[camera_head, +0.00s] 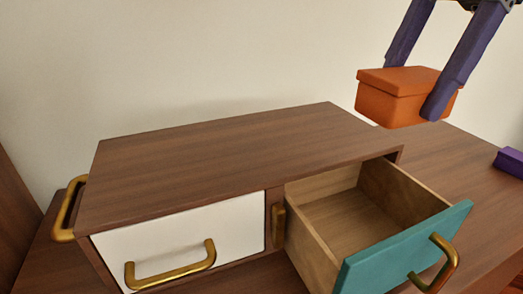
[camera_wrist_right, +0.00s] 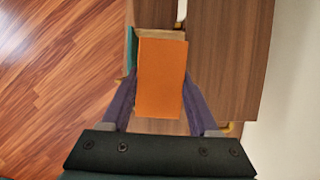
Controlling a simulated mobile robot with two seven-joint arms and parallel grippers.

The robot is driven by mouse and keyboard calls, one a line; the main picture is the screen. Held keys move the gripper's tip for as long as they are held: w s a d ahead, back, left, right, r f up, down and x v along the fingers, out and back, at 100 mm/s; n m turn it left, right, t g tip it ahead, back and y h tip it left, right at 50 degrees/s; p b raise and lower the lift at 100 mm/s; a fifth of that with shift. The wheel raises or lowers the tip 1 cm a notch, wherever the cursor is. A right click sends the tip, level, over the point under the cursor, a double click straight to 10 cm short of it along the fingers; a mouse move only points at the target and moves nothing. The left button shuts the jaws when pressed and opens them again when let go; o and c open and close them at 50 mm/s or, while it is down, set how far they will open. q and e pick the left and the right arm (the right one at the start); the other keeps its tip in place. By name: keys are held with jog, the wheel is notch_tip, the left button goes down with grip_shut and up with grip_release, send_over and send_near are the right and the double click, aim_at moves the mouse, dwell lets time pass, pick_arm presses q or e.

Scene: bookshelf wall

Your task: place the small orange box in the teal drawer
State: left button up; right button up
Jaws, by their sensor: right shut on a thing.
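The small orange box (camera_head: 398,92) is held in the air by my right gripper (camera_head: 418,88), above and behind the open drawer at the right. The gripper's two purple fingers are shut on its sides. In the right wrist view the orange box (camera_wrist_right: 162,78) fills the space between the fingers and hides part of what lies below. The teal drawer (camera_head: 405,250) is pulled open, and its wooden inside looks empty. Only a thin strip of the teal front (camera_wrist_right: 130,48) shows in the wrist view. My left gripper is not in view.
The wooden cabinet (camera_head: 230,160) has a shut white drawer (camera_head: 180,247) with a brass handle left of the teal one. A brass handle (camera_head: 68,210) juts from its left side. A purple object (camera_head: 510,161) lies on the table at the right edge. A pale wall stands behind.

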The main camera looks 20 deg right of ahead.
jog(key=f, duration=1)
jog(key=f+b, duration=0.1)
jog(key=f, duration=0.4)
jog(key=shift+s+a, duration=0.15)
jog(key=shift+s, duration=0.1)
notch_tip(320, 180, down, 5)
jog(key=shift+b, duration=0.4)
jog(key=shift+f, duration=0.1)
jog(key=o, duration=1)
